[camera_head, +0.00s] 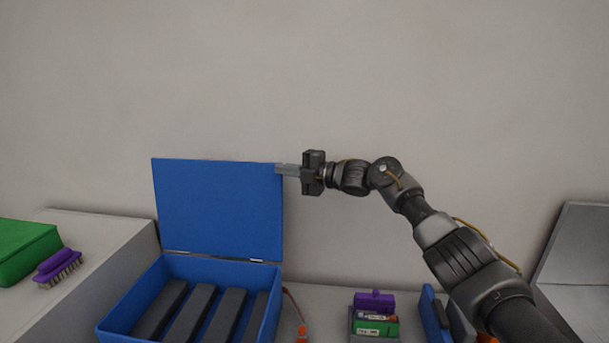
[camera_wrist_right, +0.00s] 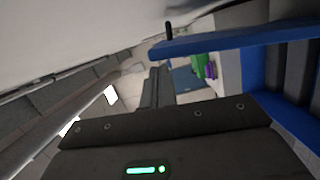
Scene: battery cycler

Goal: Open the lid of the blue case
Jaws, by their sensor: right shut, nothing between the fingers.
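The blue case (camera_head: 272,297) stands on the table at the lower left of the head view, with several dark bars lying side by side in it. Its blue lid (camera_head: 218,210) stands up, roughly upright, at the back edge on its hinges. My right gripper (camera_head: 281,169) is shut and empty, its fingertips at the lid's upper right corner; I cannot tell whether they touch it. In the right wrist view the lid (camera_wrist_right: 225,40) shows edge-on at the top right, with the case wall (camera_wrist_right: 290,118) below it. My left gripper is not in view.
A green box (camera_head: 25,250) and a purple brush (camera_head: 57,266) sit on a grey surface at the left. Purple and green items (camera_head: 374,312) and a blue holder (camera_head: 434,315) stand right of the case. A plain wall is behind.

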